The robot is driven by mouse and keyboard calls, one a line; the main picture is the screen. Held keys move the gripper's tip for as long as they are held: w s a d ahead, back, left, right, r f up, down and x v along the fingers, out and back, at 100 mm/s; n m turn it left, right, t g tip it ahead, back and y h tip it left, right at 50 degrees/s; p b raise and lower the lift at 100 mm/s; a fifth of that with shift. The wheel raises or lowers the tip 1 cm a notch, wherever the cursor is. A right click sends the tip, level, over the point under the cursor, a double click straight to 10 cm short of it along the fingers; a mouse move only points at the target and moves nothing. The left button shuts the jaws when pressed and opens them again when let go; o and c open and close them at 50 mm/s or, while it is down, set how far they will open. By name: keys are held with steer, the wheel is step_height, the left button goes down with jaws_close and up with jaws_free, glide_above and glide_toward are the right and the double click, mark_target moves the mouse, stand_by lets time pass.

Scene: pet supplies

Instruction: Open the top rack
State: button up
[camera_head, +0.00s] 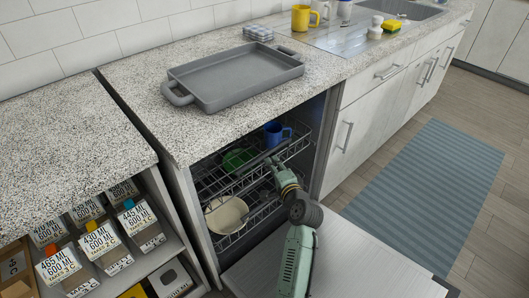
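The dishwasher under the counter stands open, with its door (345,262) folded down in front. The top rack (297,150) is a dark wire rack that appears to sit mostly inside the cavity. It holds a blue mug (273,136) at the right and a green dish (238,160) further left. A lower rack (262,212) below holds a cream bowl (226,215). My green and dark arm rises over the door, and my gripper (273,163) is at the top rack's front, near its middle. The fingers are small and dark against the wires, so their opening and any contact are unclear.
A grey tray (235,78) lies on the counter above. Open shelves (165,250) with labelled containers (100,243) stand left of the dishwasher. Drawers (385,75) adjoin its right side. A blue striped rug (430,190) lies on the floor at right.

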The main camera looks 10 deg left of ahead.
mark_target(266, 156)
steer(key=p+x, duration=0.1)
steer(key=x, duration=0.7)
steer(key=shift+w+a, duration=0.15)
steer(key=shift+c, duration=0.5)
jaws_close()
